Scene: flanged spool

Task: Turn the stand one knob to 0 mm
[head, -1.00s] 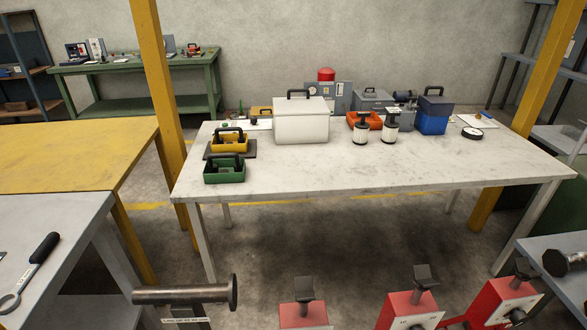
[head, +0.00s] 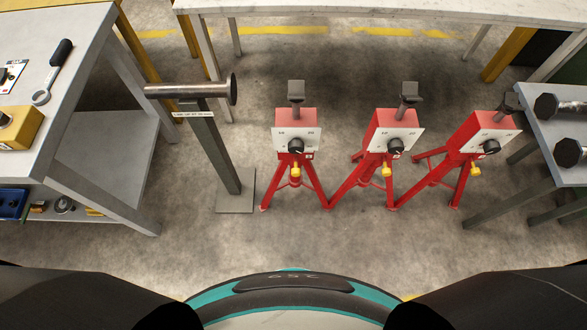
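Three red tripod stands stand in a row on the floor: a left one (head: 296,124), a middle one (head: 388,135) and a right one (head: 478,138). Each has a white front plate, a black knob and a dark head on top. The left stand's knob (head: 296,146), the middle stand's knob (head: 395,146) and the right stand's knob (head: 491,147) face me. The marks on the plates are too small to read, so I cannot tell which stand is number one or any knob's setting. Neither gripper is in view.
A dark post with a horizontal flanged bar (head: 190,91) stands left of the stands. A grey bench (head: 75,100) is at the left, a blue-grey table (head: 560,100) with dumbbell-like parts at the right. A white table (head: 350,12) is behind. Floor before the stands is clear.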

